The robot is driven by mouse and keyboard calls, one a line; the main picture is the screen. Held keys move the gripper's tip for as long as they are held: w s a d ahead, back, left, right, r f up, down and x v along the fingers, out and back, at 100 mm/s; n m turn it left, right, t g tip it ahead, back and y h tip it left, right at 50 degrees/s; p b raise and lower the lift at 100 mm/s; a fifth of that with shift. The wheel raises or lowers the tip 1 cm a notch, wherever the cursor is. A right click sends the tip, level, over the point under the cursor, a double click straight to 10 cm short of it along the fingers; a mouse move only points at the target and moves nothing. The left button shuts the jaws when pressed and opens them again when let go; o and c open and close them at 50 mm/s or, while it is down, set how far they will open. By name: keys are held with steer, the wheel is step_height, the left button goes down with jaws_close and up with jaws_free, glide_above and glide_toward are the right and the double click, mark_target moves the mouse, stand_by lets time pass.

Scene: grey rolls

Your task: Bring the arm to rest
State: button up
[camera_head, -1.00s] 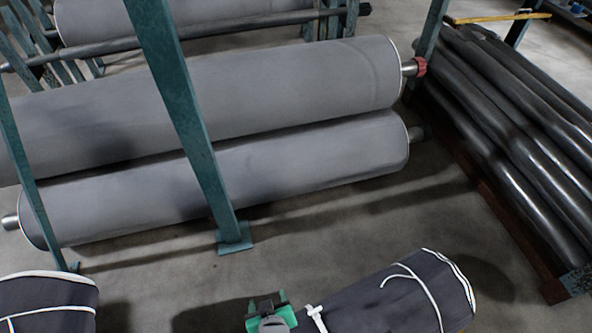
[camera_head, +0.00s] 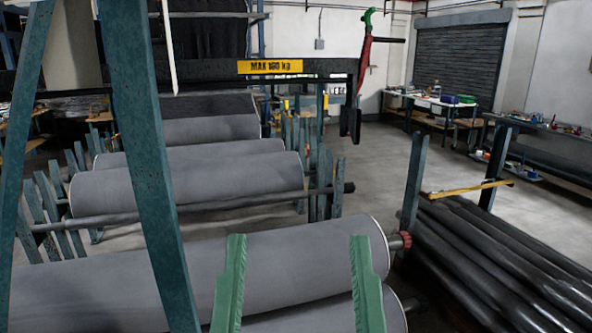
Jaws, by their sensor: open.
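My gripper (camera_head: 298,242) shows at the bottom centre of the head view. Its two green fingers point upward and stand wide apart, with nothing between them. Behind the fingers is a large grey roll (camera_head: 305,262), lying across the lower part of the view, with a red-collared shaft end at its right. A second grey roll (camera_head: 325,316) lies below it, partly cut off by the bottom edge. The rest of my arm is out of view.
Teal posts (camera_head: 160,200) rise at the left. Dark tubes (camera_head: 490,250) are stacked at the right. More grey rolls (camera_head: 190,187) lie on racks behind. A hoist beam (camera_head: 270,67) marked MAX 180 kg hangs above. Open floor (camera_head: 385,165) shows towards the shutter.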

step_height(320, 180, up, 32)
steer(key=p, duration=2.7)
steer(key=shift+w+a, duration=0.15)
steer(key=shift+a, duration=0.1)
steer(key=shift+f, duration=0.2)
